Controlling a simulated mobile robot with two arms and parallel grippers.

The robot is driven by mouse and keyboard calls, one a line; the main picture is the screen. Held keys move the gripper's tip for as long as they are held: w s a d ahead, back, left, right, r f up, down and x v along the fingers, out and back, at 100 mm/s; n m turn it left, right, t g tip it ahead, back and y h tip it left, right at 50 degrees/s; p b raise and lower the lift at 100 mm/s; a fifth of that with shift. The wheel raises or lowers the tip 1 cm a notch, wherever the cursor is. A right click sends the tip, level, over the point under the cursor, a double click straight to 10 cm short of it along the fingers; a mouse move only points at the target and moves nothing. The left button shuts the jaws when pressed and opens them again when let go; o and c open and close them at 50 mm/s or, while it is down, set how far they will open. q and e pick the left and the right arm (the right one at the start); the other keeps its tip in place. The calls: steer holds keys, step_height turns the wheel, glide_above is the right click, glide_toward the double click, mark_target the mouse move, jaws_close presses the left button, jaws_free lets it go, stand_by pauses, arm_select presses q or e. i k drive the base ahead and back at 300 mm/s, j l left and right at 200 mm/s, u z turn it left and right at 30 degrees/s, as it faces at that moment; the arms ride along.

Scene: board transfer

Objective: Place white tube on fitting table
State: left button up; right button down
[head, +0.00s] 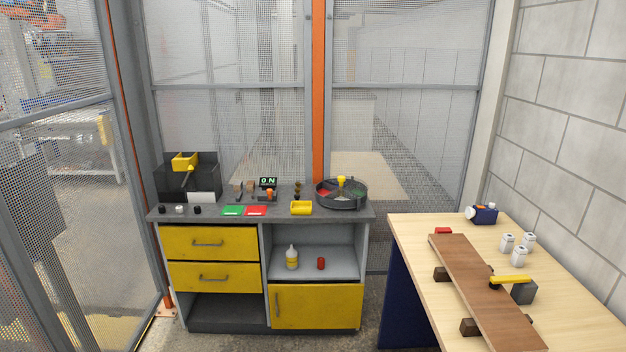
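Three small white cylinders with grey tops stand upright near the right edge of the light wooden table (415,235): a left one (507,243), a back one (529,241) and a front one (519,258). A white bottle with a pointed tip and a yellow band (292,257) stands on the open shelf of the grey workbench (340,214). I cannot tell which of these is the white tube, nor which surface is the fitting table. Neither of my grippers is in view.
A brown board (480,290) lies on dark blocks on the wooden table, with a yellow-handled tool (510,279) beside it. A blue device (484,214) is at the back. A red can (320,263) shares the shelf. A round tray (342,205) and yellow box (301,208) crowd the workbench.

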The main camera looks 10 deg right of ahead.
mark_target(429, 227)
steer(key=i+j+z, duration=0.2)
steer(key=i, duration=0.3)
steer(key=i+z, duration=0.2)
steer(key=i, duration=0.3)
steer(key=i+j+z, duration=0.2)
steer(key=i, duration=0.3)
steer(key=i+j+z, duration=0.2)
steer(key=i+j, duration=0.15)
steer(key=i+j+z, duration=0.95)
steer(key=j, duration=0.15)
steer(key=i+j+z, duration=0.15)
steer(key=j+z, duration=0.15)
steer(key=j, duration=0.15)
